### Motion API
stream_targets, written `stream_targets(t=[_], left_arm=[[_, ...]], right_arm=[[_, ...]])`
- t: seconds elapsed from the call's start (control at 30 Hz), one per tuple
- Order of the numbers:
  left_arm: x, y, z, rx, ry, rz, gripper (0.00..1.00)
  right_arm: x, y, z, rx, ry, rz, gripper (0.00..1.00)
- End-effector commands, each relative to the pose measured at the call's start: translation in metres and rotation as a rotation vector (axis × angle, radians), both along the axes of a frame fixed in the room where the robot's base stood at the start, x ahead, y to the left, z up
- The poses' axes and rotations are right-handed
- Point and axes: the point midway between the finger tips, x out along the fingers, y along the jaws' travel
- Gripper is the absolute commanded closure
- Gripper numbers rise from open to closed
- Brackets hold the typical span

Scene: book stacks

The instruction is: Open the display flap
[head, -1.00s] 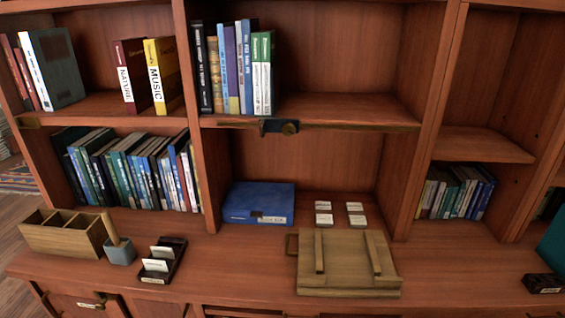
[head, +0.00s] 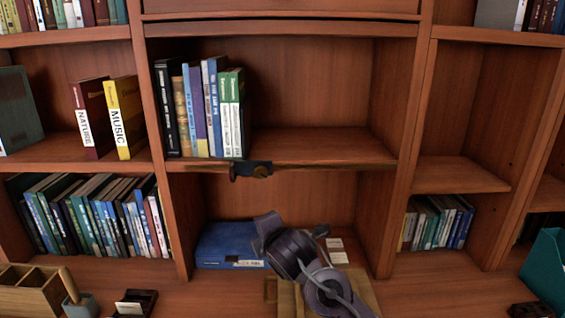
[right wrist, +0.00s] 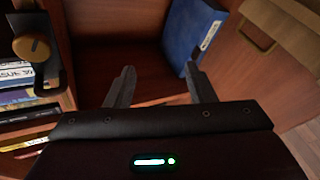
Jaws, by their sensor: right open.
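The bookcase's middle shelf has a dark bracket with a round brass knob (head: 261,171) on its front edge, beside a dark brass-coloured strip (head: 330,165). The knob also shows at the upper left of the right wrist view (right wrist: 33,47). I cannot tell which panel is the display flap. My right gripper (right wrist: 160,78) is open, with nothing between its fingers. Its fingers point into the lower compartment, below the knob and apart from it. In the head view its arm covers part of the wooden box. My left gripper is not in view.
A blue box (head: 225,243) lies in the lower compartment; it also shows in the right wrist view (right wrist: 190,32). A wooden box (head: 360,285) is on the counter under my arm. Books (head: 205,108) stand on the shelf above. The lower compartment's upper part is clear.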

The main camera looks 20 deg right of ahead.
Motion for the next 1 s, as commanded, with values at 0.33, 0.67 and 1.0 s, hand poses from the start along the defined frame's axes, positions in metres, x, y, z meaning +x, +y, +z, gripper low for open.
stream_targets(t=[0.33, 0.67, 1.0], left_arm=[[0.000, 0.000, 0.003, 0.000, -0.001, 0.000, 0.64], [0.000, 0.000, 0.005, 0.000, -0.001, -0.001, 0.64], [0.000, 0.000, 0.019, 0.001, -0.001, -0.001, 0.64]], right_arm=[[0.049, -0.013, 0.246, -0.903, -0.403, 0.167, 0.51], [0.018, -0.046, 0.437, -1.641, -0.516, 0.024, 0.51], [0.026, -0.055, 0.477, -1.762, -0.504, -0.017, 0.51]])
